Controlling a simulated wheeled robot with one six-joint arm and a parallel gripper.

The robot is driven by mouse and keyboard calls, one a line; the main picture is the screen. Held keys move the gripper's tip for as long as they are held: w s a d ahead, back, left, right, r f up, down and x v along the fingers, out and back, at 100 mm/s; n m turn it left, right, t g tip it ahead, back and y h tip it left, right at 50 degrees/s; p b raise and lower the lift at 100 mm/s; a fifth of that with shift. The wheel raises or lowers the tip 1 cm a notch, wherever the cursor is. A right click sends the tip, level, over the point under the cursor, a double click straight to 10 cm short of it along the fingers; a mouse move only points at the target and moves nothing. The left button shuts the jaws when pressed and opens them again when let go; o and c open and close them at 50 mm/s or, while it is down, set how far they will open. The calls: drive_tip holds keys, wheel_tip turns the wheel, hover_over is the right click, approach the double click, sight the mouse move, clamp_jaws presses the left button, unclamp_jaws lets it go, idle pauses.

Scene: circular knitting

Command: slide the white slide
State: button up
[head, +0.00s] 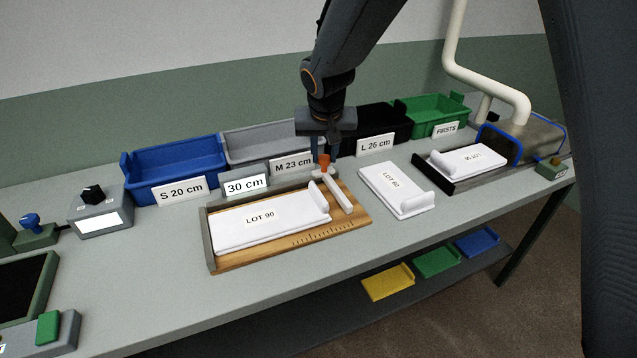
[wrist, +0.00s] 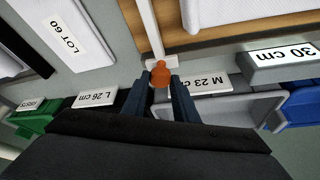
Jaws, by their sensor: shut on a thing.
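The white slide (head: 338,192) is a thin bar lying across the right part of the wooden measuring board (head: 355,214), with an orange knob (head: 324,161) at its far end. In the wrist view the slide (wrist: 150,28) runs up from the orange knob (wrist: 159,72). My gripper (head: 324,158) is shut on the orange knob, and its dark fingers (wrist: 161,84) stand on both sides of it. A white folded piece marked LOT 90 (head: 265,220) lies on the board left of the slide, its raised end close to the slide.
A 30 cm block (head: 247,184) stands behind the board. Blue (head: 176,164), grey (head: 262,142), black (head: 385,126) and green (head: 432,112) bins line the back. Another white piece, LOT 60 (head: 385,182), lies right of the board. Bare table lies in front.

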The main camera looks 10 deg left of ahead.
drive_tip(key=o, duration=1)
drive_tip(key=shift+r, duration=0.1)
drive_tip(key=p+v, duration=0.3)
drive_tip(key=v, duration=0.2)
drive_tip(key=shift+s+r+p, duration=0.15)
drive_tip(key=shift+r+p, duration=0.2)
drive_tip(key=shift+d, duration=0.1)
